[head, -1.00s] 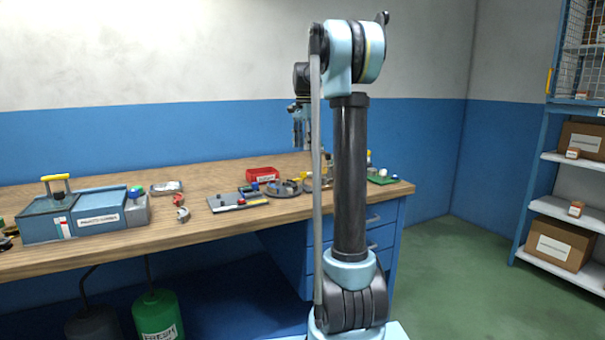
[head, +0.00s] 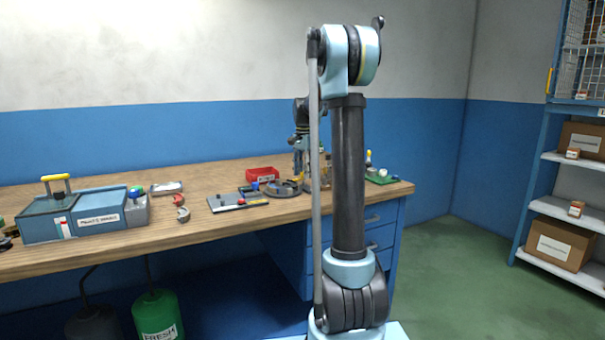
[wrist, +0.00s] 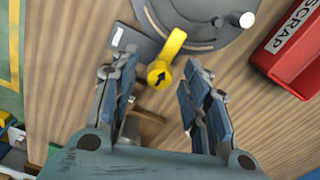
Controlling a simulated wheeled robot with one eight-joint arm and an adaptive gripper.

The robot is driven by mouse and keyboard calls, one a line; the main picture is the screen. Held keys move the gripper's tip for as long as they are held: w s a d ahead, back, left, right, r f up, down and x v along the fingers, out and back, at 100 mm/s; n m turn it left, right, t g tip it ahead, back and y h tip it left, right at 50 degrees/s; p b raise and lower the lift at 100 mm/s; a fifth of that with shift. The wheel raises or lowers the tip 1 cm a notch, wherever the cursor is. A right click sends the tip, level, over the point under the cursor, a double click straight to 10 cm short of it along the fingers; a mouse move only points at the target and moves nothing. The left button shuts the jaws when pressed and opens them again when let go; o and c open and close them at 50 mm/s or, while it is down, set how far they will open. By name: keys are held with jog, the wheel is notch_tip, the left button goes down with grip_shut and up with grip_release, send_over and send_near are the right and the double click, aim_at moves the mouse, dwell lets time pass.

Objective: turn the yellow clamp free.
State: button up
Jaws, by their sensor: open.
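The yellow clamp (wrist: 166,58) shows in the wrist view as a yellow lever with a round hub bearing a black arrow. It sits at the edge of a round grey fixture (wrist: 208,18). My gripper (wrist: 155,75) is open, with its two fingers spread on either side of the hub, the lever lying between and just beyond the tips. I cannot tell whether a finger touches it. In the head view my gripper (head: 299,170) is low over the bench beside the round fixture (head: 284,188), partly behind my arm; the clamp is hidden there.
A red scrap bin (head: 262,174) stands behind the fixture; it also shows at the right of the wrist view (wrist: 296,52). A grey plate with small parts (head: 238,201) lies left of the fixture. A green board (head: 382,177) lies at the bench's right end.

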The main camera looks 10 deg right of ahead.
jog(key=shift+a, duration=0.1)
grip_shut()
jog(key=shift+n, duration=0.3)
jog(key=n, duration=0.3)
jog(key=shift+n, duration=0.3)
jog(key=n, duration=0.4)
jog(key=shift+n, duration=0.3)
jog(key=n, duration=0.4)
jog(key=shift+n, duration=2.5)
